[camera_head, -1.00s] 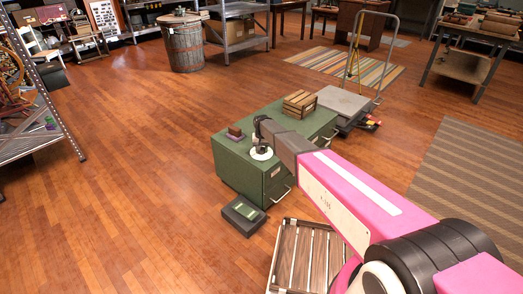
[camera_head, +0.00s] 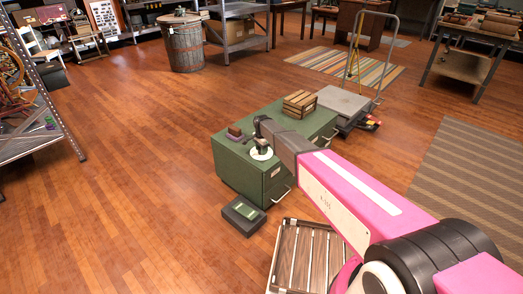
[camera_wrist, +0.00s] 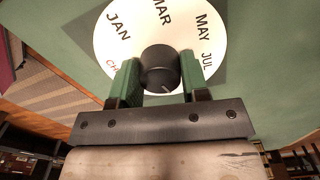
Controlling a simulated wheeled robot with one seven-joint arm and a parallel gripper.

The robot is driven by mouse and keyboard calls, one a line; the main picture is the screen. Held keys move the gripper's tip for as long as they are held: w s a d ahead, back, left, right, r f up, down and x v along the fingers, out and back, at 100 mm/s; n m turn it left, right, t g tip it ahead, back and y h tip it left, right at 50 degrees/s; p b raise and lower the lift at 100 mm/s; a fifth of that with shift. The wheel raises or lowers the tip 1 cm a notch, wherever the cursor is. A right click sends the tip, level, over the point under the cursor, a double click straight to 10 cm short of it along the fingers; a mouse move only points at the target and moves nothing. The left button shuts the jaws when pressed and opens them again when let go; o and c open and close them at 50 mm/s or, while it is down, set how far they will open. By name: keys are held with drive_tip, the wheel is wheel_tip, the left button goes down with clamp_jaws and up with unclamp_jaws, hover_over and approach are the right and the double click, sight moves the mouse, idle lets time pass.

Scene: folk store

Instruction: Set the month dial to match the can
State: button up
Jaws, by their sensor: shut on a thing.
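The month dial is a white disc (camera_wrist: 204,45) with JAN, MAR, MAY and JUL readable, and a bit of red lettering below JAN. It lies on top of the green cabinet and also shows in the head view (camera_head: 262,154). A round black knob (camera_wrist: 160,66) stands at its middle, with a pale mark on the side toward my wrist. My gripper (camera_wrist: 160,78) has its green fingers on both sides of the knob and is shut on it. In the head view my gripper (camera_head: 261,144) is over the dial. I cannot make out a can.
The green cabinet (camera_head: 233,172) also bears a small brown block (camera_head: 235,133) and a wooden crate (camera_head: 299,103). A dark box (camera_head: 244,215) and a slatted pallet (camera_head: 305,255) are on the floor nearby. A platform trolley (camera_head: 345,102) stands behind. The floor at left is clear.

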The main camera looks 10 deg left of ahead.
drive_tip(key=m, duration=0.7)
idle(0.6)
drive_tip(key=o, duration=0.9)
drive_tip(key=shift+r, duration=0.1)
wheel_tip(320, 180, up, 11)
drive_tip(key=shift+f, duration=0.2)
drive_tip(key=shift+d, duration=0.1)
